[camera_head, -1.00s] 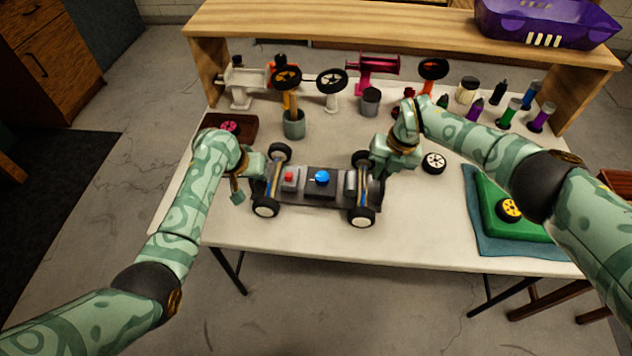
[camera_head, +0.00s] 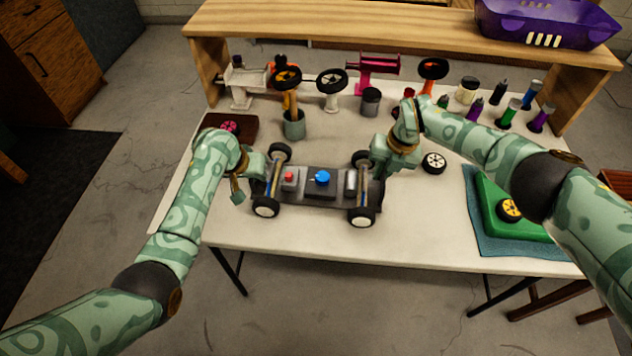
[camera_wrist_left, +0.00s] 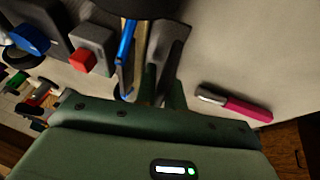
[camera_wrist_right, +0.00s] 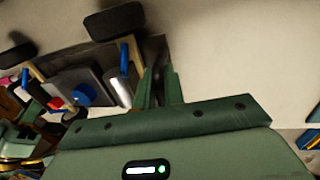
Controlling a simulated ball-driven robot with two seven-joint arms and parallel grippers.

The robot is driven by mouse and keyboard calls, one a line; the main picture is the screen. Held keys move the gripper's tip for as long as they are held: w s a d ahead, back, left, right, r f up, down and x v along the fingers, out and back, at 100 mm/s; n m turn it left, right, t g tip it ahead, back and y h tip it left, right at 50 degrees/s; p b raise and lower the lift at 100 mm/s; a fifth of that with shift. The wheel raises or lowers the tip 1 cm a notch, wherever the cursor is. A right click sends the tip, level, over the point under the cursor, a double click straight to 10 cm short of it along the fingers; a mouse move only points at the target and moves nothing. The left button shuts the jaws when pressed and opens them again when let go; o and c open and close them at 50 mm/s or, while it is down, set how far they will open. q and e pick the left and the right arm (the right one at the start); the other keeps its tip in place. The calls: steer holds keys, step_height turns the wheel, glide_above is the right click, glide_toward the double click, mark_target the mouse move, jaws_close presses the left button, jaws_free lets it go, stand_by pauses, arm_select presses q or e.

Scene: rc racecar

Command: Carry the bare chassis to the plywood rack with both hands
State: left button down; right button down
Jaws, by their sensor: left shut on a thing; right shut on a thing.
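The bare chassis (camera_head: 335,202) is a long grey frame with black tyres at its corners, a blue knob and a red button. It lies lengthwise across the middle of the white table, low over or on it; I cannot tell which. My left gripper (camera_head: 259,178) is shut on its left end, and my right gripper (camera_head: 377,172) on its right end. The chassis also shows in the left wrist view (camera_wrist_left: 62,22) and the right wrist view (camera_wrist_right: 72,68).
Wheel stands (camera_head: 330,95), a grey cup (camera_head: 294,124) and several bottles (camera_head: 508,112) stand between chassis and rack. A loose wheel (camera_head: 433,163) lies to the right. A green tray (camera_head: 520,222) sits on a blue cloth. The rack top left of the shell is clear.

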arm_select(q)
steer(key=shift+w+a+r, duration=0.1)
steer(key=shift+a, duration=0.05)
arm_select(e)
steer(key=shift+w+d+r, duration=0.1)
steer(key=shift+w+d, duration=0.05)
steer(key=shift+d, duration=0.05)
